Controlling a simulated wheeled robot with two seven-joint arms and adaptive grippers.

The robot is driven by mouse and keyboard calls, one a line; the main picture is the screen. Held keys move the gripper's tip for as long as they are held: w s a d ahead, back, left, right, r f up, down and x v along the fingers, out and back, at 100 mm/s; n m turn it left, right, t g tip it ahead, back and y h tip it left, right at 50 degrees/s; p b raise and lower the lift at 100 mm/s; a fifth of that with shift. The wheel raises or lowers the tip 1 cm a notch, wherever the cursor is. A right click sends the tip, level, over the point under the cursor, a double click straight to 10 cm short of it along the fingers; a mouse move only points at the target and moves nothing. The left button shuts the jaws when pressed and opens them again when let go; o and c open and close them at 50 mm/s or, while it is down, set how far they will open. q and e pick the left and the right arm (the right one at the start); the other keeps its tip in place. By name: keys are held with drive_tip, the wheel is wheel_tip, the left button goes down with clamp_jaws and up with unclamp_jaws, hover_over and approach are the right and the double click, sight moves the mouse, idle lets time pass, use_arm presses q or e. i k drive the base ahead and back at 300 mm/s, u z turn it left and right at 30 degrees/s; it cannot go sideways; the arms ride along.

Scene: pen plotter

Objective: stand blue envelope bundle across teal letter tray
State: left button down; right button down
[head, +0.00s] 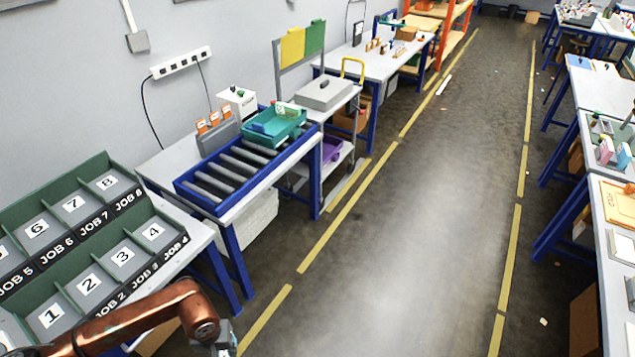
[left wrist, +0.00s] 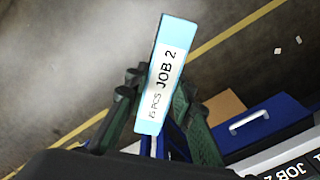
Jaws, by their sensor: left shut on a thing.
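The blue envelope bundle (left wrist: 157,75) has a white label reading JOB 2 and 75 PCS. In the left wrist view my left gripper (left wrist: 163,95) is shut on it, with dark fingers on either side, and the bundle stands up out of them over the floor. In the head view my left arm comes in at the bottom, its gripper mostly cut off by the lower edge. The teal letter tray (head: 262,137) sits at the far end of the blue roller conveyor, with a pale and green item at its back. My right gripper is not in view.
The conveyor (head: 222,173) has bare rollers in front of the tray. A green sorting rack (head: 98,240) with numbered JOB compartments stands at left. A grey holder (head: 217,137) with orange-topped items is beside the conveyor. The floor aisle (head: 400,230) is open; benches line the right.

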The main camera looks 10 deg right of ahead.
sight(279, 128)
drive_tip(key=z, duration=0.7)
drive_tip(key=i, duration=0.6)
drive_tip(key=z, duration=0.6)
drive_tip(key=i, duration=1.65)
drive_tip(key=z, duration=0.2)
drive_tip(key=i, duration=1.65)
drive_tip(key=u, duration=0.9)
drive_tip(key=i, duration=1)
drive_tip(key=u, duration=1)
